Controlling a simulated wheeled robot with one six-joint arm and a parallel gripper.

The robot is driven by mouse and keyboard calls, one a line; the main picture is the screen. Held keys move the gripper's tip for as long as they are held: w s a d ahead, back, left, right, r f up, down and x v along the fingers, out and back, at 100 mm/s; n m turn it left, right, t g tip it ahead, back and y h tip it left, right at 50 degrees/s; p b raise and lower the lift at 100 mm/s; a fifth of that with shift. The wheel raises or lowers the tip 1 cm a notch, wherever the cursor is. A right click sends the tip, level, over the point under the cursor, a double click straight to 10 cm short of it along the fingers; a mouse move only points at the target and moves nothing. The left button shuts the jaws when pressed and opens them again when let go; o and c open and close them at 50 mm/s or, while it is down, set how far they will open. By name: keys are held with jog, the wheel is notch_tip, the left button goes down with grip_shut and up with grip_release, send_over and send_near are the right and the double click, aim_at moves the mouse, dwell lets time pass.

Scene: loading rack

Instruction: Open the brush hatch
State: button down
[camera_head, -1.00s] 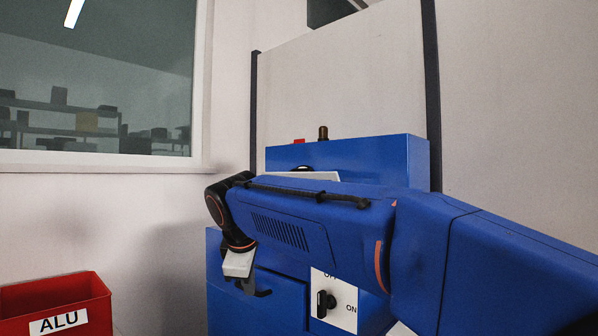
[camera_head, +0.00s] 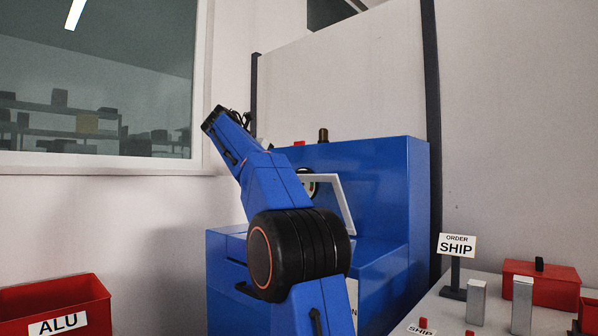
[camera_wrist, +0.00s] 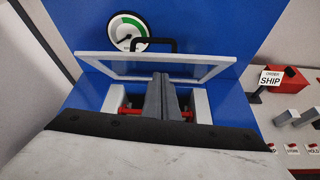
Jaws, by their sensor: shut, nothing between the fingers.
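The brush hatch (camera_wrist: 205,72) is a pale-framed, see-through flap with a black handle (camera_wrist: 153,42) at its far edge in the wrist view. It stands raised at a tilt above the blue machine; in the head view its white frame (camera_head: 346,205) shows partly behind my arm. Below it is an opening with a red part (camera_wrist: 130,112) and pale blocks (camera_wrist: 202,103) at its sides. My gripper (camera_wrist: 162,80) is shut and empty, its grey fingers over the opening, their tips overlapping the flap's lower edge. Whether they touch it I cannot tell.
A round gauge (camera_wrist: 127,31) is on the machine behind the flap. A table with a SHIP sign (camera_head: 456,245), grey blocks (camera_head: 476,300) and a red box (camera_head: 540,283) stands at the right. A red ALU bin (camera_head: 55,300) is at lower left.

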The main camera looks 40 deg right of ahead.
jog(key=shift+n+g+h, duration=0.4)
jog(key=d, duration=0.4)
jog(key=w+d+f, duration=0.1)
jog(key=d, duration=0.7)
jog(key=shift+w+f, duration=0.15)
jog(key=shift+f, duration=0.05)
jog(key=shift+r, duration=0.1)
